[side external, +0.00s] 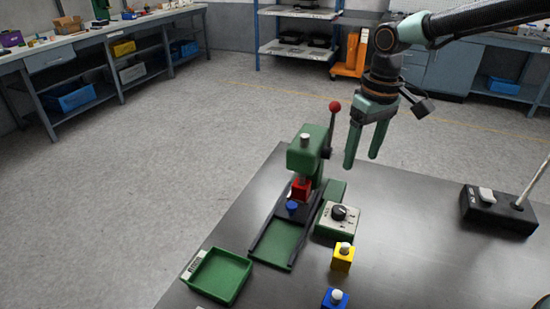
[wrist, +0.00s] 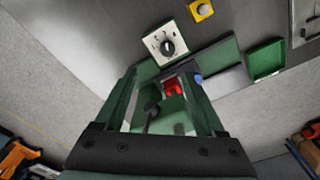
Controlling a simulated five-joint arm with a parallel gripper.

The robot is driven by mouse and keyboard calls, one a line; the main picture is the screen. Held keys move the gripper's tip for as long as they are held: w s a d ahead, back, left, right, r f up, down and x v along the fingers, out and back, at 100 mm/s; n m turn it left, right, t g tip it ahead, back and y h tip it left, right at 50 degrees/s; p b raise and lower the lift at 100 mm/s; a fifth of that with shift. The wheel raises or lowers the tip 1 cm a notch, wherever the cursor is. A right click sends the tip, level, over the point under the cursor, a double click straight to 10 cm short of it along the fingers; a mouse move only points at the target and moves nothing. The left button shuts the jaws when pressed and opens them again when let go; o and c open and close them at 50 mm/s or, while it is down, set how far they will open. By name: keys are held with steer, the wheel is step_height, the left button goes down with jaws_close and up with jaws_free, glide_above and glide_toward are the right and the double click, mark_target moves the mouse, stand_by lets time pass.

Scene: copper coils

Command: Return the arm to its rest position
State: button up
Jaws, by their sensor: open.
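My gripper (side external: 365,147) hangs from my arm at the upper right in the side external view, its two green fingers pointing down. It is open and empty, in the air to the right of the green press (side external: 308,158) with its red-knobbed lever (side external: 334,107). In the wrist view the two fingers (wrist: 170,95) stand apart with the press between them in the picture. A red block (side external: 301,188) sits under the press head; it also shows in the wrist view (wrist: 173,88). A blue knob-like piece (side external: 292,206) sits just in front of it.
A green tray (side external: 217,277), a dial box (side external: 337,218), a yellow button box (side external: 342,257) and a blue button box (side external: 335,298) stand on the dark table. A black box with a rod (side external: 497,210) is at the right. The table between is clear. Workbenches and shelves stand far behind.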

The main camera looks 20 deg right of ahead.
steer(key=s+d+r+m+t, duration=0.1)
steer(key=s+d+r+t, duration=0.3)
steer(key=s+d, duration=0.6)
step_height(320, 180, up, 2)
steer(key=shift+s+d+r+m+t, duration=0.1)
steer(key=shift+s+d+m+t, duration=0.3)
steer(key=shift+s, duration=0.65)
